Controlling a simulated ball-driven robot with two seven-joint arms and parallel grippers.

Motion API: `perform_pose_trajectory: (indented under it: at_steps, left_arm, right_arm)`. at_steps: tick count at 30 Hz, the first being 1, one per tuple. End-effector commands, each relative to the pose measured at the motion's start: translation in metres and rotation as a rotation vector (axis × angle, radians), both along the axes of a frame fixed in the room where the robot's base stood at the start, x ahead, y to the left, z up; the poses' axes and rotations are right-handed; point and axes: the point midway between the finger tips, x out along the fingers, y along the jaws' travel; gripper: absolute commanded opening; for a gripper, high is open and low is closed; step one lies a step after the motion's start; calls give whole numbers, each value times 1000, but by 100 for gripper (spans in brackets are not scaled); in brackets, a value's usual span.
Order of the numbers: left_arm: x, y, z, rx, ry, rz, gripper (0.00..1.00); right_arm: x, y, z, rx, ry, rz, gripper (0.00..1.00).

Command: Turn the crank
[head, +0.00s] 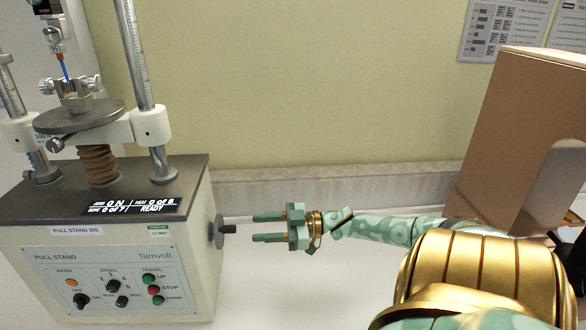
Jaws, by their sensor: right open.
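The crank (219,231) is a grey disc with a short dark handle (229,229) sticking out to the right. It sits on the right side of the pull stand (110,255), a cream machine with a dark top. My right gripper (254,228) comes in from the right, open and empty. Its two green fingers point left at the crank, one above the other in the picture. The fingertips are a short way right of the handle, and I see a small gap between them and it. My left gripper is not in view.
A metal column (138,60) and a round grey plate (80,116) stand on the machine's top. A tan box-like cabinet (500,130) stands at the right, behind my arm. The pale surface between machine and cabinet is clear. A yellowish wall (300,90) closes the back.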

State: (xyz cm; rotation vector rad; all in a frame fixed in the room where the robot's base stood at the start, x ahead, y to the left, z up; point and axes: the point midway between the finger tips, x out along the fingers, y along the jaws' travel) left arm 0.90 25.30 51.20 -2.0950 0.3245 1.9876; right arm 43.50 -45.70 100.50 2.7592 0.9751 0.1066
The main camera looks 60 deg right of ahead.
Motion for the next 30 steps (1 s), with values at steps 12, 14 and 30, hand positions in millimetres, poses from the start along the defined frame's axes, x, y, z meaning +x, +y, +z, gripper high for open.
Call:
perform_pose_trajectory:
  at_steps: [12, 14, 30]
  left_arm:
    - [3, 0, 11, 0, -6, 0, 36]
    - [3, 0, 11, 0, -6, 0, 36]
    - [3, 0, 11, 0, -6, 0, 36]
  right_arm:
    - [-63, -51, 0, 0, 0, 0, 41]
    - [-66, -53, 0, 0, 0, 0, 41]
    - [-67, -54, 0, 0, -1, 0, 41]
